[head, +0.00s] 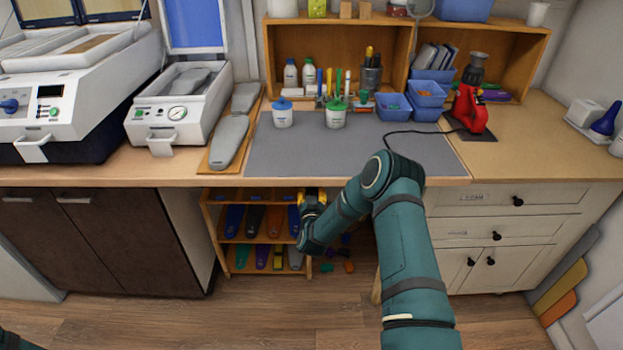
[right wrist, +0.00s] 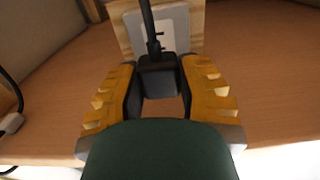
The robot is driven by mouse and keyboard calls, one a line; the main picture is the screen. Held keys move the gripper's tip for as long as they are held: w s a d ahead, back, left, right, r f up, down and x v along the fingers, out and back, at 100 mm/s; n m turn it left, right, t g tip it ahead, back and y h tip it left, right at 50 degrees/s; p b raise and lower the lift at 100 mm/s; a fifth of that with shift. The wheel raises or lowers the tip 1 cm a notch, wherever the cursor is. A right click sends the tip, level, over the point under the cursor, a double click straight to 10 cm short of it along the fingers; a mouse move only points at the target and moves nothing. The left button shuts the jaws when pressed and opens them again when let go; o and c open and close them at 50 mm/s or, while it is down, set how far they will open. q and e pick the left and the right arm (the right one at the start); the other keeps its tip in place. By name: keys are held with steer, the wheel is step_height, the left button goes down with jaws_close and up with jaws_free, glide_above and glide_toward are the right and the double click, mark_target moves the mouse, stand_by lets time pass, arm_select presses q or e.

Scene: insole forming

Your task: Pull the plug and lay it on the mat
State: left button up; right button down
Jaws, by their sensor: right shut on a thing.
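The black plug (right wrist: 158,78) sits between the yellow-padded fingers of my right gripper (right wrist: 160,92) in the right wrist view, with its cord running up. Behind it is a pale socket plate (right wrist: 178,30) on a wooden board. I cannot tell whether the plug's pins are still in the socket. In the head view my right gripper (head: 312,196) is below the counter, in front of the low shelf, and the plug is hidden there. The grey mat (head: 300,158) lies on the counter above. My left gripper is out of view.
A red tool (head: 470,108) stands right of the mat, its black cord crossing the mat. Two lidded jars (head: 282,118) (head: 336,118) stand at the mat's back. The low shelf (head: 228,248) holds coloured insoles. The mat's front left is clear.

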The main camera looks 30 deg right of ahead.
steer(key=p+v, duration=0.2)
steer(key=v, duration=1)
stand_by(0.6)
steer(key=shift+d, duration=0.1)
step_height(320, 180, up, 19)
steer(key=p, duration=1.1)
stand_by(1.2)
